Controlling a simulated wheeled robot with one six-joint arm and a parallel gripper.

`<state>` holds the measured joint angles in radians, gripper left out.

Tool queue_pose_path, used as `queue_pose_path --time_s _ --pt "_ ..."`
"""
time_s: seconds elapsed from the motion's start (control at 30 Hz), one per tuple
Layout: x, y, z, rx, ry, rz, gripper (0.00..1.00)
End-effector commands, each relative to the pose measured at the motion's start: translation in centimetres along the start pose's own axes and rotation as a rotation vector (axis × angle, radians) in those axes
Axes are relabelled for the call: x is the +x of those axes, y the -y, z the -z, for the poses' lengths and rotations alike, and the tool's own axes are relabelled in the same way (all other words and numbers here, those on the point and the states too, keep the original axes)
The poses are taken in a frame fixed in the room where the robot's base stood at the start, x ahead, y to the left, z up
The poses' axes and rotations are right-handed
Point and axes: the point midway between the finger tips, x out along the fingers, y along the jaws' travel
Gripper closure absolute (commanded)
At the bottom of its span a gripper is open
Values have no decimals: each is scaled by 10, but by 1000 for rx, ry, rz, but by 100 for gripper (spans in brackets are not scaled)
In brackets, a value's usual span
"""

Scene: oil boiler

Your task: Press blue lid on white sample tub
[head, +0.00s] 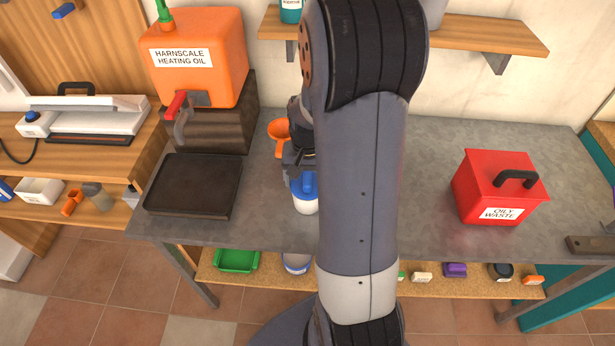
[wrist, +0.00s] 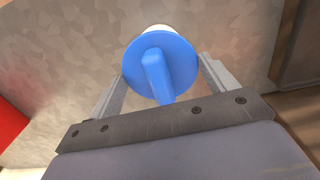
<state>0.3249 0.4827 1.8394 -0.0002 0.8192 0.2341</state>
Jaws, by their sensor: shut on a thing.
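The blue lid (head: 304,187) is round with a raised ridge handle. In the head view it is over the white sample tub (head: 306,207) on the grey bench, partly hidden by my arm. In the wrist view the lid (wrist: 180,60) covers most of the tub, and only a white edge of the tub (wrist: 153,33) shows behind it. My gripper (head: 299,172) is shut on the blue lid, with a finger at each side in the wrist view (wrist: 162,75). I cannot tell whether the lid is fully seated.
An orange funnel (head: 279,130) lies just behind my gripper. A dark tray (head: 193,185) is to the left, below the orange oil tank (head: 195,60). A red oily waste box (head: 497,190) stands to the right. The bench between my arm and that box is clear.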

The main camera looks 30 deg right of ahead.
Motion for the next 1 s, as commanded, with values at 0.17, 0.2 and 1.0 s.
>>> queue_pose_path --time_s 0.17,0.2,1.0 --pt "0 0 0 0 0 0 41" --pt "0 0 0 0 0 0 41" --pt "0 0 0 0 0 0 0"
